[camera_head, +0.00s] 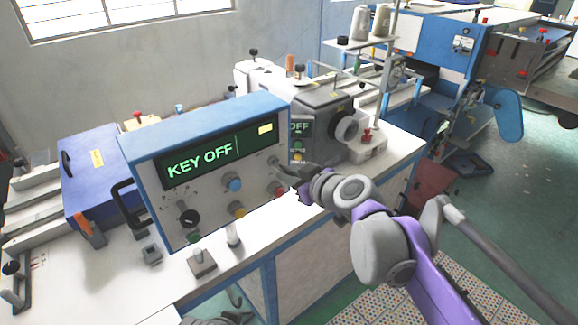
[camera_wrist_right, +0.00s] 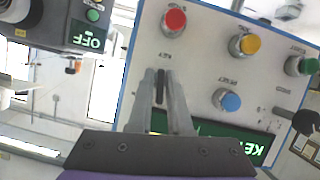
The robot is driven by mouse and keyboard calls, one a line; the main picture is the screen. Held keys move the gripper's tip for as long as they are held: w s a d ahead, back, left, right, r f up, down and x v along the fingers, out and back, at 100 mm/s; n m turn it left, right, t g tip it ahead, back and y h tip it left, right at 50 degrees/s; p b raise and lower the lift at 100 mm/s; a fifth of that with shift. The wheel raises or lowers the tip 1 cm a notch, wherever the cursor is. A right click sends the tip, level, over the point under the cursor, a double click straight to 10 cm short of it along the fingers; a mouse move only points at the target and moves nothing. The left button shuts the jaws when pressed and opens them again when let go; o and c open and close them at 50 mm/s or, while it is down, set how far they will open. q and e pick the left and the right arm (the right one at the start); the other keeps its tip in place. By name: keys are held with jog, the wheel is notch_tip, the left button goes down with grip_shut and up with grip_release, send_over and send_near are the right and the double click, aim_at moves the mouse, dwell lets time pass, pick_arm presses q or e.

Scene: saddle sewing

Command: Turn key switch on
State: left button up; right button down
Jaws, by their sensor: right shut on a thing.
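The control box (camera_head: 142,150) has a green display (camera_head: 206,161) that reads "KEY OFF". The display is partly hidden behind my gripper in the right wrist view, where it is upside down. My right gripper (camera_head: 284,171) is at the upper right of the panel. In the right wrist view, its fingers (camera_wrist_right: 163,80) are shut on a dark, narrow key (camera_wrist_right: 161,88) beside the "KEY" label. In the head view the gripper largely covers the key. I cannot make out my left gripper.
A red button (camera_wrist_right: 174,21), a yellow button (camera_wrist_right: 244,44) and a blue button (camera_wrist_right: 227,101) sit close to my fingers. A black knob (camera_head: 189,217) is at the panel's lower left. A grey sewing machine (camera_head: 318,98) with its own "OFF" display stands behind the box.

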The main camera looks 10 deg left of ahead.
jog(key=shift+w+r+m+g+y+p, duration=0.15)
jog(key=shift+m+g+y+p, duration=0.25)
jog(key=shift+m+g+p, duration=0.4)
jog(key=shift+m+y, duration=0.4)
jog(key=shift+m, duration=0.6)
jog(key=shift+m+g+y+p, duration=0.45)
jog(key=shift+m+g, duration=0.25)
jog(key=shift+m, duration=0.2)
pick_arm(q)
jog(key=shift+w+r, duration=0.3)
jog(key=shift+r, duration=0.65)
jog(key=shift+w+r, duration=0.3)
jog(key=shift+r, duration=0.65)
pick_arm(e)
jog(key=shift+m+g+y, duration=0.3)
jog(key=shift+m+y, duration=0.25)
jog(key=shift+m, duration=0.45)
jog(key=c, duration=1)
grip_release()
jog(key=shift+o, duration=0.2)
jog(key=shift+s+d, duration=0.1)
jog(key=shift+s, duration=0.1)
